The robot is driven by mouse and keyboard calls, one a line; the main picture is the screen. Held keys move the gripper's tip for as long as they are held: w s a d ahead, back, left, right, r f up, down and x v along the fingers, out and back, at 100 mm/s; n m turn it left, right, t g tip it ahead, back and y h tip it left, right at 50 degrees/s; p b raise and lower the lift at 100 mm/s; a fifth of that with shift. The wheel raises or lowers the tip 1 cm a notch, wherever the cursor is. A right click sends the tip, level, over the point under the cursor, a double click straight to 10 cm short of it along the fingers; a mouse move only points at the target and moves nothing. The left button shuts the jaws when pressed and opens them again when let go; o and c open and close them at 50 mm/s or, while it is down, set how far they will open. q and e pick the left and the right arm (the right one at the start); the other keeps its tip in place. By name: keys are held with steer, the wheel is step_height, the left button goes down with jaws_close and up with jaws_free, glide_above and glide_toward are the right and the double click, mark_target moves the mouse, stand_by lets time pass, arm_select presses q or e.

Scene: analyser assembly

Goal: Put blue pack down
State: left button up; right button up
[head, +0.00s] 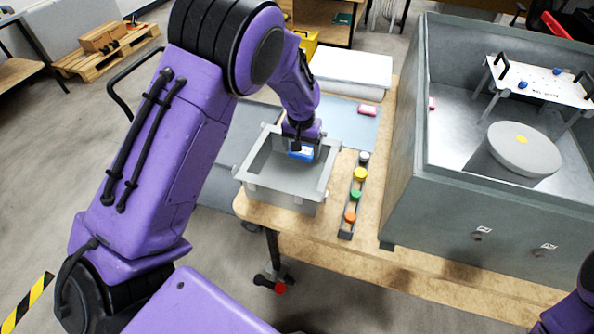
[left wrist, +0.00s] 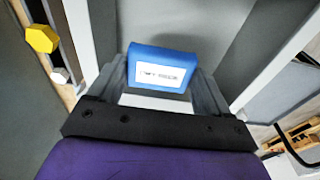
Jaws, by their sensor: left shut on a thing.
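The blue pack (head: 301,154) is in my left gripper (head: 300,146), over the inside of the grey open tray (head: 258,190) on the wooden table. In the left wrist view the blue pack (left wrist: 161,68) with a white printed label sits between the two fingers of my left gripper (left wrist: 163,85), which is shut on it. The grey tray walls (left wrist: 103,30) show on both sides of it. I cannot tell whether the pack touches the tray floor. My right gripper is not in view; only a bit of purple arm shows at the lower right.
A strip with several coloured knobs (head: 354,196) lies right of the tray. A large grey metal box (head: 402,170) stands further right, with a white cylinder (head: 523,148) and a white rack (head: 540,83) in it. A pink item (head: 367,109) lies on a blue-grey mat (head: 345,128) behind.

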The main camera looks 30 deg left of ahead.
mark_target(303, 153)
arm_select(q)
steer(key=f, duration=0.4)
steer(key=f+p, duration=0.1)
steer(key=f, duration=0.4)
steer(key=shift+d, duration=0.2)
steer(key=shift+w+f, duration=0.1)
steer(key=shift+d, duration=0.1)
steer(key=o, duration=1)
steer(key=shift+f, duration=0.1)
steer(key=shift+c, duration=0.2)
steer(key=shift+r, duration=0.4)
steer(key=r, duration=0.3)
steer(key=s+r+b, duration=0.1)
steer(key=r, duration=0.3)
steer(key=r+b, duration=0.1)
steer(key=r, duration=0.2)
steer(key=shift+s+d+r, duration=0.15)
steer(key=shift+s+r, duration=0.05)
steer(key=shift+r, duration=0.55)
steer(key=shift+r, duration=0.1)
